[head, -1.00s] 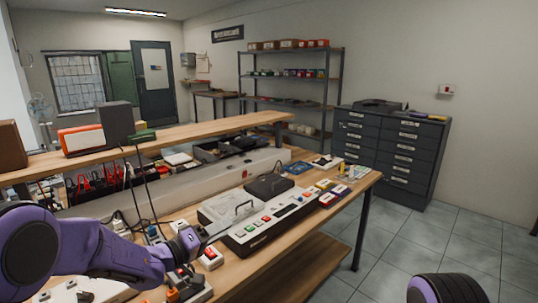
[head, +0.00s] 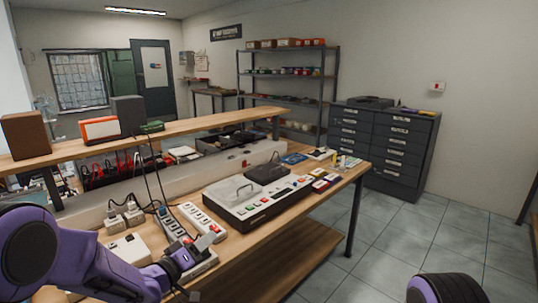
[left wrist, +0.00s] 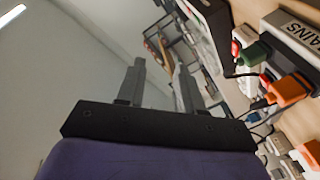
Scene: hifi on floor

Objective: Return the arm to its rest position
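My left arm (head: 90,262) comes in from the lower left of the head view, over the near edge of the wooden bench (head: 285,265). Its gripper (head: 208,246) shows small there, in front of the power strips. In the left wrist view the two dark fingers of the gripper (left wrist: 160,78) stand apart with nothing between them. A rounded purple and black part of my right arm (head: 446,290) shows at the bottom right of the head view; its gripper is out of view.
A raised shelf (head: 205,131) carries speakers. A dark drawer cabinet (head: 385,150) stands behind. The tiled floor (head: 400,235) at right is clear.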

